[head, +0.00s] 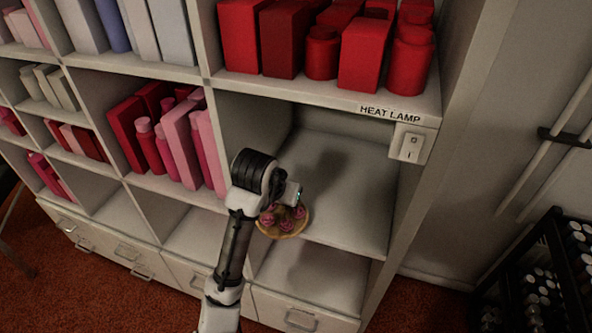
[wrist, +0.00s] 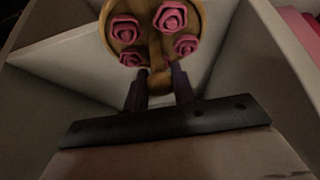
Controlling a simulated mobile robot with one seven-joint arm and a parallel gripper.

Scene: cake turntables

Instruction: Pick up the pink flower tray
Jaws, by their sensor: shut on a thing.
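The pink flower tray (head: 284,221) is a round golden-brown tray with several pink roses on it. In the head view it is at the front of the shelf compartment under the heat lamp label, partly hidden by my arm. In the wrist view the tray (wrist: 152,38) fills the top middle, with a short tan handle toward me. My gripper (wrist: 160,80) is shut on that handle, a dark finger on each side. In the head view my wrist covers the fingers. I cannot tell whether the tray touches the shelf.
The white shelf compartment (head: 345,190) around the tray is otherwise empty. A switch (head: 411,143) sits on its upper right edge. Red containers (head: 320,45) stand on the shelf above, and pink and red ones (head: 170,145) in the compartment to the left. Drawers (head: 300,318) lie below.

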